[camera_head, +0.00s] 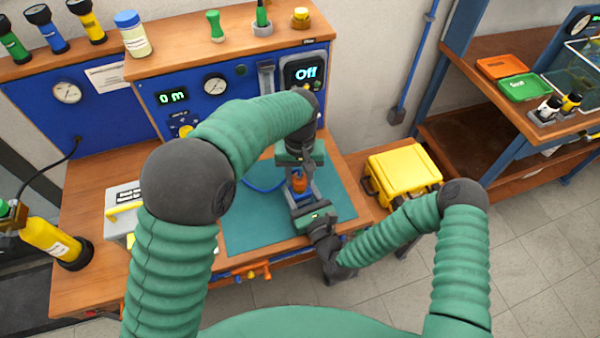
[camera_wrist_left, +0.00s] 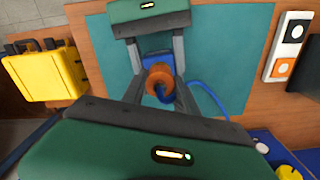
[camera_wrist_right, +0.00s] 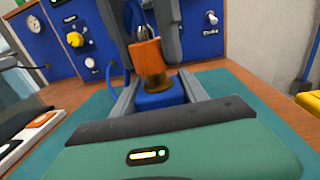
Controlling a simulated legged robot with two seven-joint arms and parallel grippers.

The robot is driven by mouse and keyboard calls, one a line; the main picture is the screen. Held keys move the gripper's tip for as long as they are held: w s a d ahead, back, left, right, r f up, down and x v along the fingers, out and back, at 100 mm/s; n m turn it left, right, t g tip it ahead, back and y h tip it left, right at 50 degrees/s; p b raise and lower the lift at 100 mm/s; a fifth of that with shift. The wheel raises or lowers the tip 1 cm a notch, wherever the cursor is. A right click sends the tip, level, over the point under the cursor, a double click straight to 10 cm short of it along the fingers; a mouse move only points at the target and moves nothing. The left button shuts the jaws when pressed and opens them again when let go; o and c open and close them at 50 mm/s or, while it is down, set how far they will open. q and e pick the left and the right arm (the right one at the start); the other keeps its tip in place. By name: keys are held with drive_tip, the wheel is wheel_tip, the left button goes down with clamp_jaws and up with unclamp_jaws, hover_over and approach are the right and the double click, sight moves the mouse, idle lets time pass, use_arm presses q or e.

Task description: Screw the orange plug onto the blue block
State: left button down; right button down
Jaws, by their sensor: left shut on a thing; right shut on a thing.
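The orange plug (camera_head: 299,183) is over the blue block (camera_wrist_right: 160,99) above the mat. In the right wrist view the plug (camera_wrist_right: 149,56) sits right above a brass collar on the block; whether its thread is engaged cannot be seen. My left gripper (camera_head: 298,173) comes from above, its fingers shut on the plug (camera_wrist_left: 159,81). A blue hose runs from the plug's area in the left wrist view. My right gripper (camera_wrist_right: 160,90) comes from the front edge, its fingers shut on the block from both sides. The block (camera_wrist_left: 153,58) is partly hidden by the plug.
The teal mat (camera_head: 250,225) covers the middle of the wooden bench. A yellow case (camera_head: 402,172) is to the right, a labelled box (camera_head: 120,207) to the left. The mat's left part is clear.

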use_arm(q)
drive_tip(key=shift+f, duration=0.7)
idle(0.5)
